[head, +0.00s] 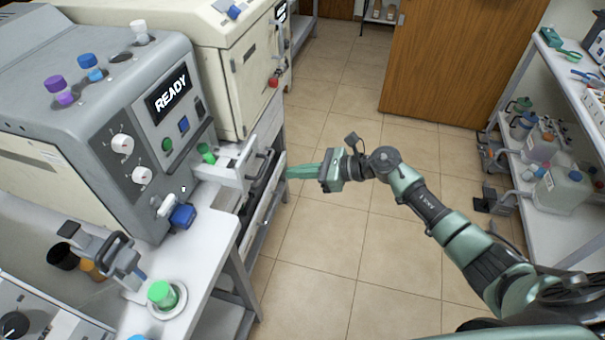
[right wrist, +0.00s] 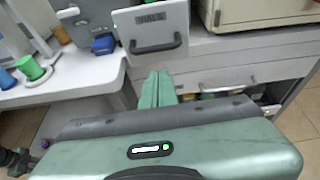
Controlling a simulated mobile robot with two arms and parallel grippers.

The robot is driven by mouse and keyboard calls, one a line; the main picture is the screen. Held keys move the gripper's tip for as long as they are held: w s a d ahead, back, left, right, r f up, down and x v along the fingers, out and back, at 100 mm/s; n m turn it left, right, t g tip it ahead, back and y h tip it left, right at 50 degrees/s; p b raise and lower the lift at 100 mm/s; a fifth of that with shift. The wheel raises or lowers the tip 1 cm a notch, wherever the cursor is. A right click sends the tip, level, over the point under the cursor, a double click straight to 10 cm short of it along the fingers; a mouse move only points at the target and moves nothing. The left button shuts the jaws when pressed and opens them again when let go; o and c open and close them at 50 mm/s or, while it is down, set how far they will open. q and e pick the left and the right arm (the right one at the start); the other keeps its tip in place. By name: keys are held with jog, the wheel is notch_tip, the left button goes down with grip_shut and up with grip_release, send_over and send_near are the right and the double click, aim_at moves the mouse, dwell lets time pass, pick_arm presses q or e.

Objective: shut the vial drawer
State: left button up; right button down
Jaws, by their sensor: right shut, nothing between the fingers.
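The vial drawer (head: 232,178) sticks out from the right side of the grey machine in the head view, so it stands open. A green vial (head: 207,153) shows at its inner end. Its pale front panel (right wrist: 150,18) bears a label and a dark handle (right wrist: 156,46) in the right wrist view. My right gripper (head: 290,172) is shut and empty, its green fingers pointing left toward the drawer front. In the right wrist view its fingertips (right wrist: 158,76) appear just below the handle, apparently apart from it.
The grey machine (head: 165,100) shows READY on its screen. Below the bench, a lower drawer (right wrist: 225,84) shows coloured items. Open tiled floor (head: 320,240) surrounds my right arm; a shelf (head: 550,230) stands right.

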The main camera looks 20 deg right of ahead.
aim_at(224, 160)
jog(key=w+a+b, duration=0.2)
jog(key=w+a, duration=0.1)
jog(key=a, duration=0.2)
jog(key=w+a+b, duration=0.3)
jog(key=a, duration=0.2)
jog(key=w+a+b, duration=0.3)
jog(key=w+a, duration=0.1)
jog(key=a, duration=0.1)
jog(key=shift+f, duration=0.2)
jog(key=shift+w+a+r+b, duration=0.1)
jog(key=shift+w+a+b, duration=0.35)
jog(key=shift+a+b, duration=0.1)
jog(key=shift+r, duration=0.15)
jog(key=shift+a+r, duration=0.1)
